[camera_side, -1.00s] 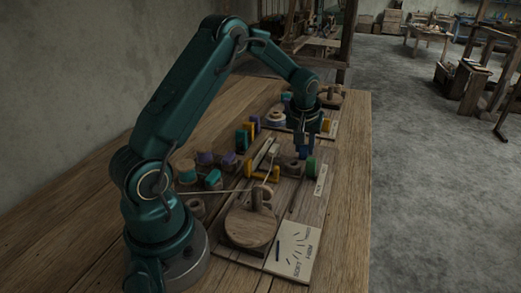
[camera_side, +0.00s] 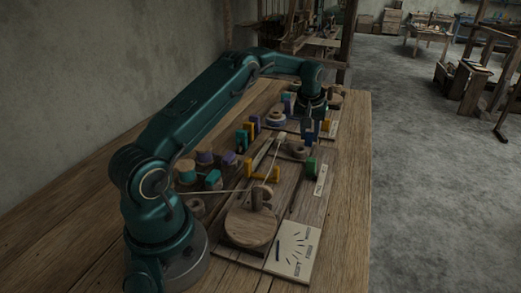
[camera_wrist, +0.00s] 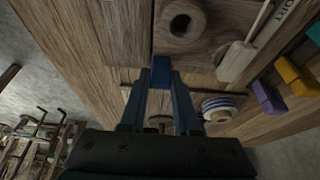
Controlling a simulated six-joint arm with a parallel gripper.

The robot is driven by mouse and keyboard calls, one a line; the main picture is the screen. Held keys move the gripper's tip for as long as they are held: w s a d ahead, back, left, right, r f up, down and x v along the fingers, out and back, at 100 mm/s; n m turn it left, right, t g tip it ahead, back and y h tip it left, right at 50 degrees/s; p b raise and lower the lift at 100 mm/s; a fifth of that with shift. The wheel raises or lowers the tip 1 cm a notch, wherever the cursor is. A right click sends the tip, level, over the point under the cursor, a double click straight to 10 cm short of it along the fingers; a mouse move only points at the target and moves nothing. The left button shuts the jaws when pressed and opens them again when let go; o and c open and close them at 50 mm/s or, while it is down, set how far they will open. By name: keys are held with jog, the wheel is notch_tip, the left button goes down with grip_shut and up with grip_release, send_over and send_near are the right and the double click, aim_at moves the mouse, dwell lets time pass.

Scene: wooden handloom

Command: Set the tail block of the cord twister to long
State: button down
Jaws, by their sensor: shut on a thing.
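The cord twister's board (camera_side: 291,205) lies lengthwise on the bench. Its tail block (camera_side: 298,150), a wooden block with a round holed piece, sits toward the board's far end and also shows at the top of the wrist view (camera_wrist: 180,22). My gripper (camera_side: 310,138) is shut on a small blue grip piece (camera_wrist: 160,70) at the tail block's edge. A pale wooden piece (camera_side: 281,139) with the cord on it stands left of the tail block. The fingers partly hide the blue piece in the side view.
A round wooden disc with a crank (camera_side: 250,226) and a marked card (camera_side: 295,249) are at the near end. A green block (camera_side: 310,166) stands on the board's right side. Yellow and purple blocks (camera_wrist: 294,76) and a striped spool (camera_wrist: 219,105) are close to my gripper.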

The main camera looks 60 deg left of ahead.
jog(key=shift+w+a, duration=0.1)
jog(key=shift+w, duration=0.05)
jog(key=c, duration=0.6)
grip_release()
jog(key=shift+c, duration=0.2)
jog(key=shift+v, duration=2.6)
